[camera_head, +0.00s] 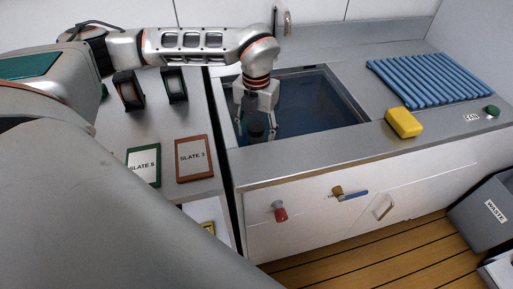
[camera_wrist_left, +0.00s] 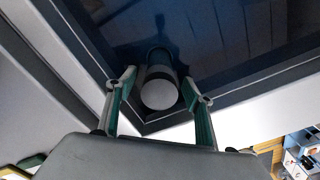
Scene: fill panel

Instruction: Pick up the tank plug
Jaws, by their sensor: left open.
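The tank plug (camera_head: 256,130) is a dark upright cylinder in the near left part of the sunken tank (camera_head: 335,100). In the left wrist view the plug (camera_wrist_left: 159,95) shows a round light grey top and a dark body. My left gripper (camera_head: 257,134) reaches down into the tank over the plug. In the left wrist view its open fingers (camera_wrist_left: 159,80) stand on either side of the plug, with a gap visible on each side. The plug's lower end is hard to make out against the dark tank. My right gripper is not in view.
The tank's metal rim (camera_head: 300,141) lies close to my left gripper. A yellow sponge-like block (camera_head: 403,122) and a blue ribbed mat (camera_head: 430,80) lie to the right. Slates (camera_head: 194,158) lie on the left counter. A faucet (camera_head: 282,20) stands behind. A waste bin (camera_head: 490,212) is at lower right.

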